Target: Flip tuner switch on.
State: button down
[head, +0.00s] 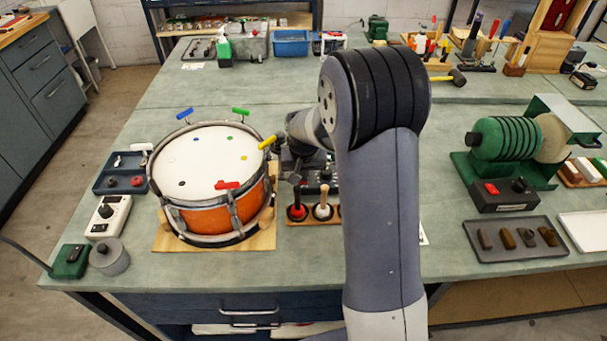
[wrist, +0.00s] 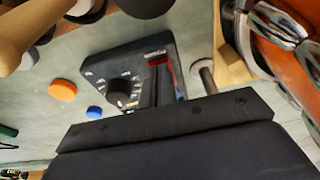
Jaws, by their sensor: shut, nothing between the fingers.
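A dark box that looks like the tuner (wrist: 130,62) lies on the bench in the wrist view. It has a black dial with white marks and a red switch (wrist: 158,60) near one edge. In the head view the dark box (head: 318,186) is partly hidden behind my arm, just right of the drum. My gripper (wrist: 158,88) is shut and empty, its narrow fingertips over the box near the red switch. I cannot tell whether they touch it or which way the switch is set. In the head view my gripper (head: 296,178) points down beside the drum.
The orange drum (head: 215,185) with coloured tuning keys stands close on the left. Mallets (head: 322,210) stand upright in a wooden holder in front of the box. An orange disc (wrist: 62,90) and a blue disc (wrist: 95,112) lie near it.

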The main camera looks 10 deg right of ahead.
jog(key=shift+w+d+r, duration=0.1)
jog(key=shift+w+r, duration=0.15)
jog(key=shift+w, duration=0.25)
jog(key=shift+r, duration=0.15)
jog(key=shift+r+p, duration=0.3)
jog(key=shift+p, duration=0.15)
jog(key=p+v, duration=0.2)
jog(key=v, duration=0.2)
jog(key=shift+w, duration=0.15)
jog(key=s+r+b, duration=0.1)
jog(key=s+r, duration=0.3)
jog(key=r, duration=0.4)
jog(key=shift+s+a+b, duration=0.2)
jog(key=shift+a+b, duration=0.15)
jog(key=shift+a, duration=0.05)
jog(key=shift+w+f, duration=0.1)
